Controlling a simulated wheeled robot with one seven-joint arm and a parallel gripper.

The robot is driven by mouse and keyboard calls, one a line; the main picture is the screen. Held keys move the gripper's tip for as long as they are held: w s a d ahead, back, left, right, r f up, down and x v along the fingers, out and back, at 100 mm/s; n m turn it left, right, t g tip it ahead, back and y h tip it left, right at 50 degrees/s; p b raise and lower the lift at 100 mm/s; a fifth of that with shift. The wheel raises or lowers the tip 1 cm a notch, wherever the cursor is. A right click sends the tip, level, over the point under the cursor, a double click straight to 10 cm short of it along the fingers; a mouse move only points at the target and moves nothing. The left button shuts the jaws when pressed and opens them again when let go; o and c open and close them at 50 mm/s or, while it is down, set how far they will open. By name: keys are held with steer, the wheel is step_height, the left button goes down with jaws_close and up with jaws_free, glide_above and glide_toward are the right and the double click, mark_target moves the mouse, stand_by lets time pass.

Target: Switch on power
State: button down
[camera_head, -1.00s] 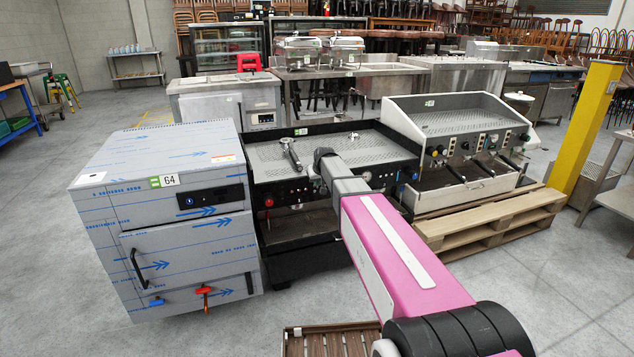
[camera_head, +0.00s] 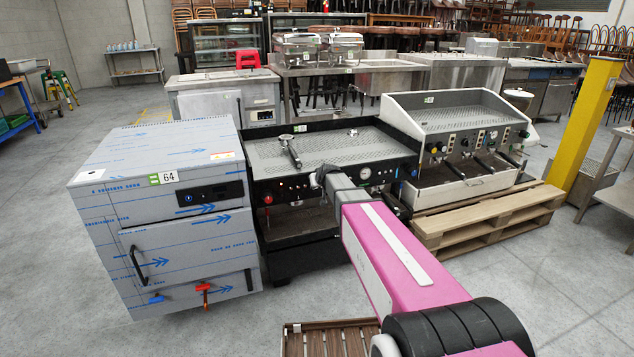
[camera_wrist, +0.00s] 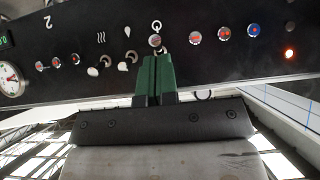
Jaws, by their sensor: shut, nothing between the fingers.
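The black espresso machine (camera_head: 292,228) stands in the middle of the head view, with a red knob (camera_head: 267,199) on its left front. In the wrist view its dark control panel (camera_wrist: 120,22) carries a row of small round buttons, some red (camera_wrist: 196,37) and one blue (camera_wrist: 253,30). A small orange light (camera_wrist: 289,53) glows at the right end. My gripper (camera_wrist: 154,62) is shut and empty. Its green fingertips point at a round metal knob (camera_wrist: 155,41) below a ring symbol; I cannot tell whether they touch. The arm hides the gripper in the head view.
A film-wrapped steel cabinet (camera_head: 160,235) stands close on the left. A second white espresso machine (camera_head: 465,150) sits on a wooden pallet (camera_head: 490,218) to the right. A yellow post (camera_head: 590,125) stands further right. Concrete floor is free at the front right.

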steer(key=shift+r, duration=0.2)
steer(key=shift+r, duration=0.65)
steer(key=v, duration=1.3)
steer(key=shift+r, duration=0.1)
steer(key=s+d+f+m+g+h, duration=0.1)
steer(key=s+d+f+g, duration=0.1)
steer(key=s+f, duration=0.4)
steer(key=s+d+f+m+g, duration=0.1)
steer(key=s+d+f+g, duration=0.1)
steer(key=s+f+g, duration=0.2)
steer(key=s+d+f+m+g+h, duration=0.1)
steer(key=s+d+f+g, duration=0.2)
steer(key=s+f, duration=0.6)
steer(key=s, duration=0.7)
steer(key=shift+s+f+g+h, duration=0.2)
steer(key=shift+s+g+h, duration=0.1)
steer(key=shift+s+g, duration=0.1)
